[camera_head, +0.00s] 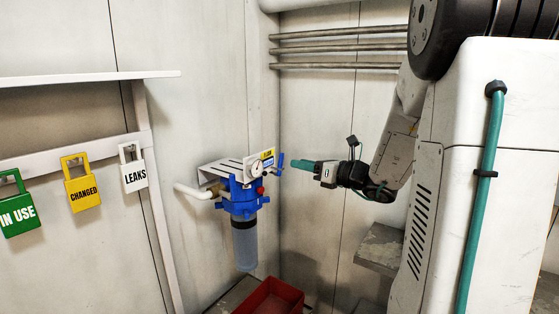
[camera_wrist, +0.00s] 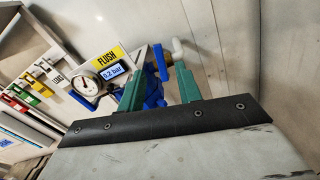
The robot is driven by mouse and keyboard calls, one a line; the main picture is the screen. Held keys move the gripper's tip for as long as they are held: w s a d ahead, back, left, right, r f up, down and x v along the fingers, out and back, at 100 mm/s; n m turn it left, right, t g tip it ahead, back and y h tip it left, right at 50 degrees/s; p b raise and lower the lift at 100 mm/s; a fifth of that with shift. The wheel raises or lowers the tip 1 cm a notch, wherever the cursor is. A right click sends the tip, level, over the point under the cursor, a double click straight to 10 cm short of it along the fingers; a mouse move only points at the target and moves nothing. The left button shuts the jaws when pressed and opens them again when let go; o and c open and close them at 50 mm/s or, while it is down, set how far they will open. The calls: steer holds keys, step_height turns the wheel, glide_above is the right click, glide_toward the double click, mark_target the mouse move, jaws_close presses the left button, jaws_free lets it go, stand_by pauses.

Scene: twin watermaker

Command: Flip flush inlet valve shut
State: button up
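The flush inlet valve shows as a small blue lever (camera_head: 280,163) at the right end of the blue filter head (camera_head: 240,190) in the head view. In the wrist view the blue lever (camera_wrist: 160,62) stands roughly upright, seen between and beyond my two green fingertips. My gripper (camera_head: 293,163) is just right of the lever in the head view. In the wrist view my gripper (camera_wrist: 160,74) has its fingers apart with blue valve parts between them. Whether a finger touches the lever cannot be told. A yellow FLUSH label (camera_wrist: 108,57) is beside the valve.
A round gauge (camera_wrist: 90,86) and a display reading 0.2 bar (camera_wrist: 114,72) sit by the label. A clear filter bowl (camera_head: 244,245) hangs below the head, above a red bin (camera_head: 270,298). Padlock-shaped tags, one reading LEAKS (camera_head: 134,176), hang at left. A grey ledge (camera_head: 380,247) is below my arm.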

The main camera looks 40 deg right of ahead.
mark_target(282, 159)
steer(key=x, duration=0.7)
steer(key=shift+w+a, duration=0.1)
steer(key=shift+w, duration=0.2)
jaws_close()
